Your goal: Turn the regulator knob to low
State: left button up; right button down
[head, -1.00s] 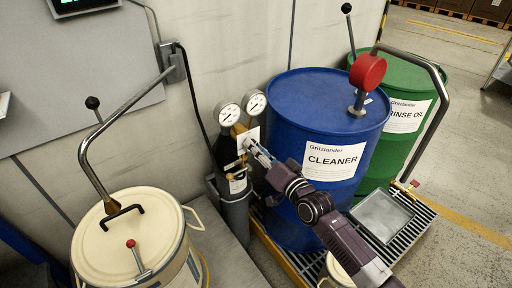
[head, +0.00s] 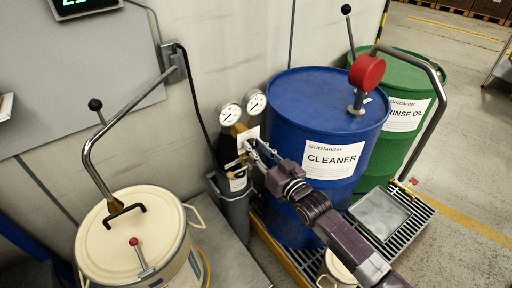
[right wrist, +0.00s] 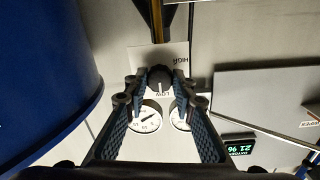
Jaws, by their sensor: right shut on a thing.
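The regulator knob (right wrist: 159,77) is round and black and sits in front of a white plate (right wrist: 178,57) marked HIGH and LOW. A pale mark on the knob shows on the side by the word LOW. My right gripper (right wrist: 160,82) has one finger on each side of the knob and is shut on it. In the head view my right gripper (head: 254,147) is at the plate, and its fingers hide the knob. The regulator's two round gauges (head: 229,114) stand above the plate, on top of a dark gas cylinder (head: 237,183). My left gripper is not in view.
The blue CLEANER drum (head: 325,110) stands close to the right of my right gripper. A green RINSE OIL drum (head: 407,122) is behind it. A cream drum (head: 132,240) with a bent pipe stands at the left. The wall (head: 240,45) is close behind the regulator.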

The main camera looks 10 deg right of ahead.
jog(key=shift+f, duration=0.15)
jog(key=c, duration=1.6)
grip_release()
jog(key=v, duration=1.2)
